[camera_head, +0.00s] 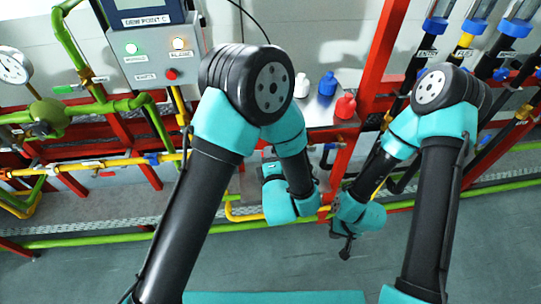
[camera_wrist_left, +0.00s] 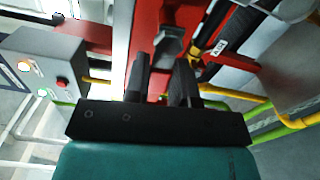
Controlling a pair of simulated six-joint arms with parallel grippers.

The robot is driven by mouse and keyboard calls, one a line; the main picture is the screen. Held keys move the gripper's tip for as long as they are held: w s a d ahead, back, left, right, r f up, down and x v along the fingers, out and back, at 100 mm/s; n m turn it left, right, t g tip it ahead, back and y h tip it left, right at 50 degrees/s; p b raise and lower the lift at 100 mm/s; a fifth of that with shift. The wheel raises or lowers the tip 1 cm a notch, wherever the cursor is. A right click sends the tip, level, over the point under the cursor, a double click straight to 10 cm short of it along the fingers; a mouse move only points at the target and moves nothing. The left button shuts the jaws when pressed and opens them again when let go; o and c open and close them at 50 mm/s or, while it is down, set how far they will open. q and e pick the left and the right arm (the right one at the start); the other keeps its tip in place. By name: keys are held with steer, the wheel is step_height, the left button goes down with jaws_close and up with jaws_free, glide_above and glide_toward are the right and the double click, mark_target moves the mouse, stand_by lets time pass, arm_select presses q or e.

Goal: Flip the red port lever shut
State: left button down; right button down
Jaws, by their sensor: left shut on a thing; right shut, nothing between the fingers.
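My left gripper (camera_wrist_left: 162,63) is in the left wrist view with two black fingers reaching toward the red frame. A dark grey block (camera_wrist_left: 168,42) shows at their tips, against red parts. I cannot tell whether it belongs to the red port lever. In the head view my left wrist is in front of the wall, and its fingers are mostly hidden. My right gripper (camera_head: 347,246) is shut and empty, hanging low over the floor right of centre. A small red handle (camera_head: 106,174) sits by the yellow pipe at the left.
A grey control box (camera_head: 152,50) with lit buttons is at upper left, beside green pipes (camera_head: 150,115). White, blue and red bottles (camera_head: 346,106) stand on a ledge behind my arms. Red beams (camera_head: 383,50) and sloping tubes are at right. The grey floor (camera_head: 90,275) is clear.

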arm_select(q)
steer(key=shift+r+m, duration=0.2)
steer(key=shift+m, duration=0.5)
steer(key=c, duration=1)
jaws_free()
steer(key=shift+o, duration=0.2)
steer(key=s+d, duration=0.2)
steer(key=s, duration=1.5)
steer(key=shift+s, duration=0.15)
steer(key=shift+d, duration=0.1)
